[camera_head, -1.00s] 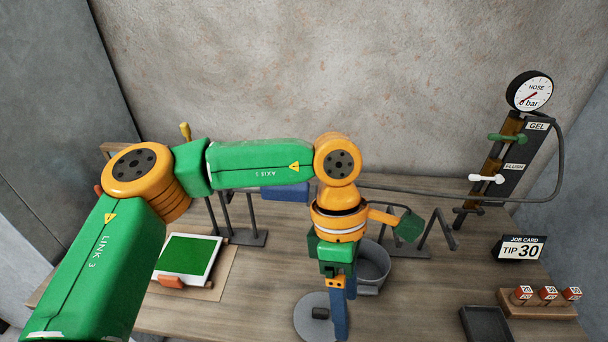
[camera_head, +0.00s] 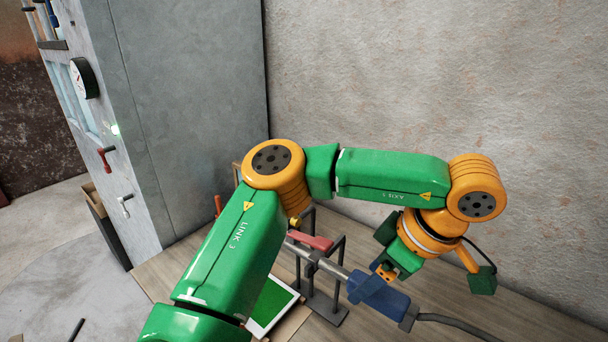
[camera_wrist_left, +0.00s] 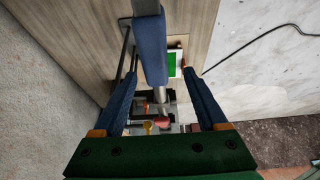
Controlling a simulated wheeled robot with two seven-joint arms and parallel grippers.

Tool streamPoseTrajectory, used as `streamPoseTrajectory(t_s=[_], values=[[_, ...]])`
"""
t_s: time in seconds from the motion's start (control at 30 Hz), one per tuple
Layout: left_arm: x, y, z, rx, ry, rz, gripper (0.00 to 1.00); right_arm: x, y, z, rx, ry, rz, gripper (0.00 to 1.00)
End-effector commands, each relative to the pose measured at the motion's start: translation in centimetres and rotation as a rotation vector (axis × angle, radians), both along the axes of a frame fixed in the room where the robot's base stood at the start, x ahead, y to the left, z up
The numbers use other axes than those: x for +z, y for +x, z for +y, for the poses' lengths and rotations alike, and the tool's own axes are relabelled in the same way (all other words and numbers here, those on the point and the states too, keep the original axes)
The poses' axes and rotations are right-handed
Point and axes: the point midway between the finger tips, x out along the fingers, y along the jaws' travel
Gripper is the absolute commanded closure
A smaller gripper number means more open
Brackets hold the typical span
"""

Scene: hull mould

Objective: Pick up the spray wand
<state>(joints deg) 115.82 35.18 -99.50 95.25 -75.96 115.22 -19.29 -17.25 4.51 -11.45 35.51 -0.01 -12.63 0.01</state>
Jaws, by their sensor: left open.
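The spray wand lies across a dark rack on the bench. In the head view its blue grip (camera_head: 394,305) is partly covered by my left gripper, with its grey tube (camera_head: 334,269) running up to the left. In the left wrist view the blue grip (camera_wrist_left: 150,48) runs between my fingers, and the grey tube continues below it. My left gripper (camera_head: 368,288) is at the grip, fingers pointing down. Its two blue fingers stand apart in the left wrist view (camera_wrist_left: 158,74), with gaps to the grip. My right gripper is out of view.
A dark hose (camera_head: 455,323) trails right from the wand. A white-framed green panel (camera_head: 270,303) lies on the bench beside the rack stand (camera_head: 325,308). A red piece (camera_head: 311,242) sits by the tube. Walls close off the back and left.

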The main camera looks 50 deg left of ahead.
Motion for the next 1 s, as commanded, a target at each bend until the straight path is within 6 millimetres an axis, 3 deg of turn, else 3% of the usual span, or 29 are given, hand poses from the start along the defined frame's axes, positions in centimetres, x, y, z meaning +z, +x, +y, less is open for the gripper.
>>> streamPoseTrajectory(t_s=[0.13, 0.37, 0.6, 0.67, 1.0], values=[[-2.2, -0.3, 0.9, 0.0, -0.002, 0.004, 0.25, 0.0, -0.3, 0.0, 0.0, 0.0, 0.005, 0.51], [-2.4, -0.3, 1.0, 0.0, -0.001, 0.0, 0.25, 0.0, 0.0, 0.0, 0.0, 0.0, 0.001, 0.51], [-2.4, -0.3, 1.0, 0.0, -0.001, 0.0, 0.87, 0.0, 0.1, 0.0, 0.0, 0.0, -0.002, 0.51], [-2.4, -0.3, 1.0, 0.0, -0.001, 0.0, 1.0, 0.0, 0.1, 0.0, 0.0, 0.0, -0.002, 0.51], [-2.2, -0.3, 1.0, 0.0, 0.0, -0.001, 1.0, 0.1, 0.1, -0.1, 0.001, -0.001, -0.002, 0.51]])
